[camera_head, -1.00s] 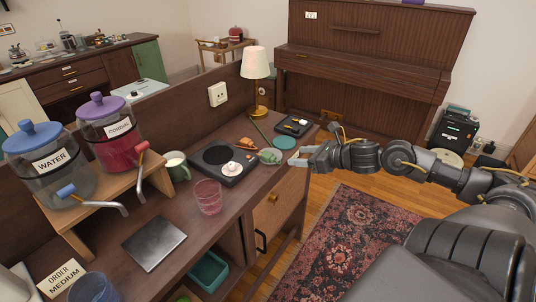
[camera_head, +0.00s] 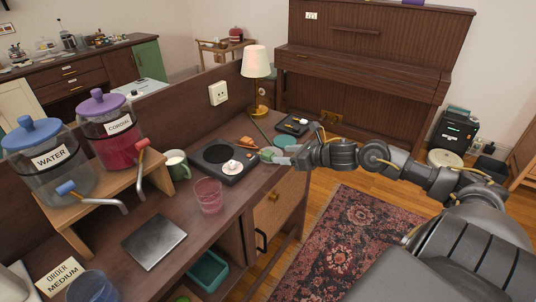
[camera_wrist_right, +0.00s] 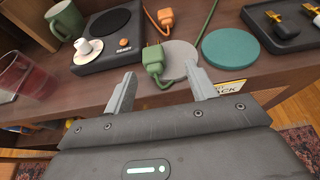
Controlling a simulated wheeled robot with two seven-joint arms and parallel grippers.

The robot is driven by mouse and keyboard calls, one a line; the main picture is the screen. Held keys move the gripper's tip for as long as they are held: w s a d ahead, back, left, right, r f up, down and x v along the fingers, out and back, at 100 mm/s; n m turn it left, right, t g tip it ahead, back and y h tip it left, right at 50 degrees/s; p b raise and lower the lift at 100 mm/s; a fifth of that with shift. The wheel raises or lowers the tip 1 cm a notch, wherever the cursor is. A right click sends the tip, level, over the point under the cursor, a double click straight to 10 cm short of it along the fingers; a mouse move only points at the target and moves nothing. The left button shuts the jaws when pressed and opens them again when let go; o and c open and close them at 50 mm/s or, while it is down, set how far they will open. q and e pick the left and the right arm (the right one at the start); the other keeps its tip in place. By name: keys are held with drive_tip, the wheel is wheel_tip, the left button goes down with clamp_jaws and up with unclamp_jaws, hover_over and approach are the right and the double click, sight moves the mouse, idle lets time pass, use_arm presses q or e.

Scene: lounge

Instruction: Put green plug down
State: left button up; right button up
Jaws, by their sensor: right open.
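The green plug (camera_wrist_right: 153,61) with its green cable rests on the desk at the near edge of a grey disc (camera_wrist_right: 181,57) in the right wrist view. In the head view the plug (camera_head: 267,154) is partly hidden near my fingertips. My right gripper (camera_wrist_right: 162,82) is open and empty. Its two fingers are apart, with the plug just beyond their tips and nearer the left finger. In the head view my right gripper (camera_head: 285,157) reaches in from the right over the desk edge. My left gripper is not in view.
A teal disc (camera_wrist_right: 231,48) and a black tray (camera_wrist_right: 276,38) lie to the right. An orange plug (camera_wrist_right: 165,18) lies behind. A red glass (camera_head: 208,196) stands nearer. A lamp (camera_head: 256,65) stands behind.

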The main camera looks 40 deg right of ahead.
sight(274, 154)
drive_tip(key=x, duration=0.3)
drive_tip(key=p+x, duration=0.1)
drive_tip(key=shift+w+a+f, duration=0.1)
drive_tip(key=shift+a, duration=0.2)
drive_tip(key=shift+w+a+f, duration=0.15)
drive_tip(key=shift+w+f, duration=0.1)
drive_tip(key=shift+w, duration=0.15)
drive_tip(key=shift+r+p, duration=0.15)
drive_tip(key=shift+p, duration=0.15)
drive_tip(key=c, duration=1.2)
drive_tip(key=shift+o, duration=0.2)
